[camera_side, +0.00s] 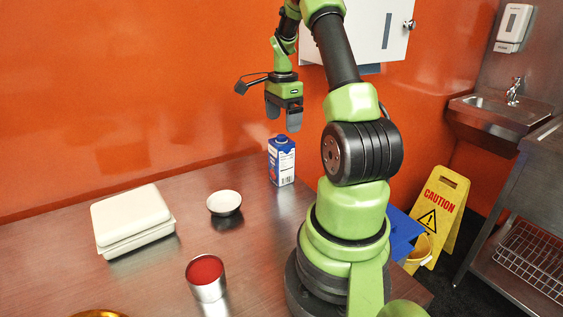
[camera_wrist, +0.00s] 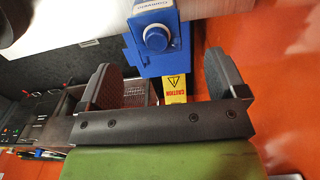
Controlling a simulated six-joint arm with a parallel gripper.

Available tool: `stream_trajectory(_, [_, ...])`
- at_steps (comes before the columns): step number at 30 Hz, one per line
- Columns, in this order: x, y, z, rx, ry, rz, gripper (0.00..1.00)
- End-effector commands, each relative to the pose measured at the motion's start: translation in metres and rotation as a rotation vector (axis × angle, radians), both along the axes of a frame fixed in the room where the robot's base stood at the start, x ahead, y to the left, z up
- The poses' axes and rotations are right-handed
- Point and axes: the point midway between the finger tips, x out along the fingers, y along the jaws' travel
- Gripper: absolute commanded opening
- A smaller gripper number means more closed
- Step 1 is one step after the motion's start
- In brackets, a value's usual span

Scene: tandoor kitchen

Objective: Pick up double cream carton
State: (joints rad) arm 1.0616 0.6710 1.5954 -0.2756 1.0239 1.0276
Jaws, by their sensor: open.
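The double cream carton (camera_side: 281,160) is a small blue and white carton with a blue cap. It stands upright on the steel table near the orange wall. My gripper (camera_side: 284,118) is above the carton, pointing down, with its fingers apart and nothing between them. In the wrist view the carton's blue top and round cap (camera_wrist: 156,38) show at the upper middle, just beyond the two dark fingers of my gripper (camera_wrist: 162,82). The carton's lower part is mostly out of sight in that view.
On the table (camera_side: 170,277) are a white lidded box (camera_side: 131,217), a small dark bowl with white inside (camera_side: 224,202) and a metal cup with red contents (camera_side: 206,276). The orange wall (camera_side: 120,90) is close behind the carton. A yellow caution sign (camera_side: 439,212) stands on the floor.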

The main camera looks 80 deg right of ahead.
Motion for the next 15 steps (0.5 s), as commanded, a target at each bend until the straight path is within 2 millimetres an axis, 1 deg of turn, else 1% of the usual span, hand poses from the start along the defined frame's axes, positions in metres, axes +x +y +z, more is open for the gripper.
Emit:
stream_trajectory(1, [0.0, 0.001, -0.009, 0.004, 0.001, 0.0, 0.9])
stream_trajectory(3, [0.0, 0.001, -0.019, 0.004, 0.001, 0.001, 0.9])
stream_trajectory(10, [0.001, 0.003, -0.039, 0.003, 0.0, 0.003, 0.9])
stream_trajectory(15, [0.002, 0.007, -0.066, 0.006, 0.001, 0.004, 0.9])
